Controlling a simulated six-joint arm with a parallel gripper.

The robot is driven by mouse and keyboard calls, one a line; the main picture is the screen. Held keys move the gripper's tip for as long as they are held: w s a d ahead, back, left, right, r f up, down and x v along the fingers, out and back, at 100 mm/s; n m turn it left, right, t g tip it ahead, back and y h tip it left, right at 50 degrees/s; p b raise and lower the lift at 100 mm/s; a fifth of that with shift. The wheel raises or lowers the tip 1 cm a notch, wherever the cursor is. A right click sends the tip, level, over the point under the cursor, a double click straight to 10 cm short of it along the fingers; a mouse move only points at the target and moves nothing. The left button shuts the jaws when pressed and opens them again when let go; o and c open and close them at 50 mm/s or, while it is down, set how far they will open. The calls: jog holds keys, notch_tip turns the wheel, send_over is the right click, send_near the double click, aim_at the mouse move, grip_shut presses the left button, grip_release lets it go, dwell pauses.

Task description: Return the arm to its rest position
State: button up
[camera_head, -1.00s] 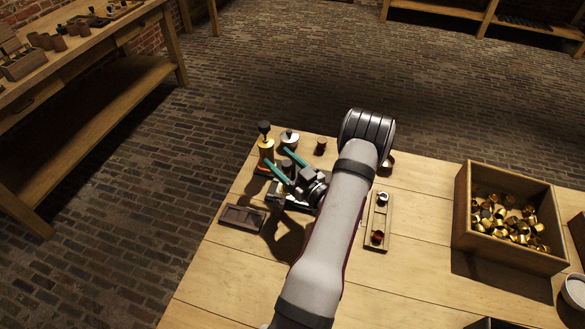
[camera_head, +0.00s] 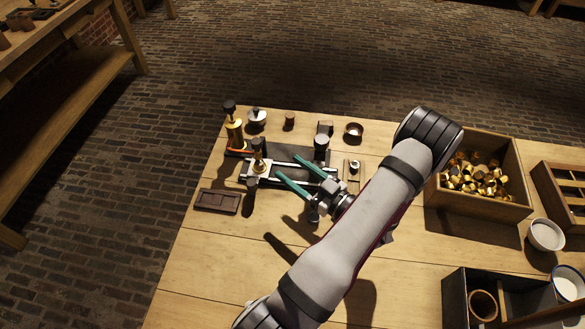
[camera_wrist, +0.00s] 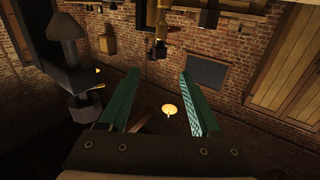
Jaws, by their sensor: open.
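My gripper (camera_head: 290,170) is open, with its two green fingers spread apart and nothing visible between them. In the head view it points up and left, over the table (camera_head: 215,260) beside a dark apparatus with metal rails (camera_head: 298,168). A brass piece with a dark top (camera_head: 258,160) stands on the left of the apparatus. In the wrist view the green fingers (camera_wrist: 158,105) are wide apart, with brick walls and a glowing lamp beyond them. I cannot tell from the pictures whether the fingertips touch the apparatus.
A wooden box of brass caps (camera_head: 432,190) stands right of my arm. A dark divided tray (camera_head: 455,290), a white bowl (camera_head: 546,235) and a wooden rack (camera_head: 560,190) are further right. A dark tray (camera_head: 217,201) lies left. The table's front left is clear.

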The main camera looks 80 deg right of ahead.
jog(key=w+a+n+g+y, duration=0.3)
jog(key=w+a+y, duration=0.2)
jog(key=w+y, duration=0.1)
jog(key=w+d+g, duration=0.4)
jog(key=w, duration=0.1)
jog(key=shift+d+r+n+h, duration=0.15)
jog(key=shift+r+n+h, duration=0.15)
jog(key=shift+r+h, duration=0.1)
jog(key=w+a+r+m+g+h, duration=0.1)
jog(key=w+a+r+m+g, duration=0.1)
jog(key=w+a+r+g, duration=0.3)
jog(key=w+a+r+m+y, duration=0.15)
jog(key=a+r, duration=0.25)
jog(key=a, duration=0.9)
jog(key=s+a+r+g+y, duration=0.1)
jog(key=s+a+y, duration=0.2)
jog(key=a, duration=0.7)
jog(key=s+a+r+g+y, duration=0.1)
jog(key=s+a+g+y, duration=0.1)
jog(key=a, duration=0.9)
jog(key=shift+s+r+n+y, duration=0.4)
jog(key=shift+s+n+y, duration=0.05)
jog(key=shift+s, duration=0.8)
